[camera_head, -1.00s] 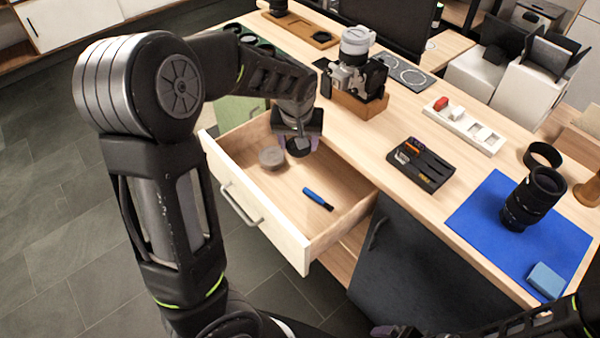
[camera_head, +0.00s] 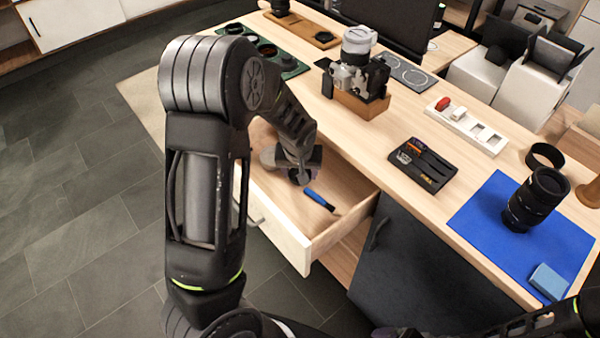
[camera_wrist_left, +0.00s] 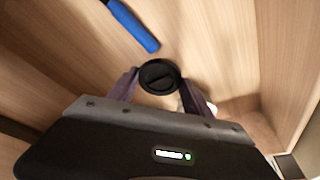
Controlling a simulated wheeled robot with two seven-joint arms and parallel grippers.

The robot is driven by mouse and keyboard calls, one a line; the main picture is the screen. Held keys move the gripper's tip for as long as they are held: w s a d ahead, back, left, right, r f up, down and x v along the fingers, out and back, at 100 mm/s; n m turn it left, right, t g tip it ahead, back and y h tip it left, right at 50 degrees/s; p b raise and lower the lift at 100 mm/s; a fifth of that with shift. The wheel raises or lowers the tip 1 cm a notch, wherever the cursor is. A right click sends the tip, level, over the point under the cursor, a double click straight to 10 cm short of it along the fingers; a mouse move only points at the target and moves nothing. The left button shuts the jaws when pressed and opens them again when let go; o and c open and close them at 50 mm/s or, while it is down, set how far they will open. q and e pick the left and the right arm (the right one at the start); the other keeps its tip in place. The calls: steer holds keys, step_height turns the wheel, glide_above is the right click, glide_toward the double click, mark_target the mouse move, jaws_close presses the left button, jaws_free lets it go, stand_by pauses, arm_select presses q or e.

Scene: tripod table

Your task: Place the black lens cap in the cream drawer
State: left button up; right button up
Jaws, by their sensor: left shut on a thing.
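The cream drawer (camera_head: 291,245) stands pulled out from the table, with a wooden inside. My left gripper (camera_head: 301,176) is inside or just above the drawer's opening. In the left wrist view the black lens cap (camera_wrist_left: 159,76), a round disc, sits between the fingertips of my left gripper (camera_wrist_left: 160,82), which is shut on it. The drawer's wooden floor (camera_wrist_left: 205,45) shows behind the cap; I cannot tell if the cap touches it. In the head view my gripper mostly hides the cap. My right gripper cannot be made out in the head view.
A blue-handled tool (camera_head: 320,200) lies in the drawer near my left gripper and also shows in the left wrist view (camera_wrist_left: 135,27). A grey round object (camera_head: 268,157) is partly hidden behind my gripper. A camera (camera_head: 357,75), a black tray (camera_head: 423,164) and a blue mat (camera_head: 480,222) are on the table.

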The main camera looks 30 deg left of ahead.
arm_select(q)
steer(key=shift+f, duration=0.3)
steer(key=shift+f, duration=0.2)
steer(key=o, duration=1.3)
steer(key=shift+r, duration=0.1)
steer(key=shift+r, duration=0.4)
steer(key=v, duration=1.1)
steer(key=shift+s+r+p, duration=0.2)
steer(key=shift+p, duration=0.15)
steer(key=shift+d, duration=0.1)
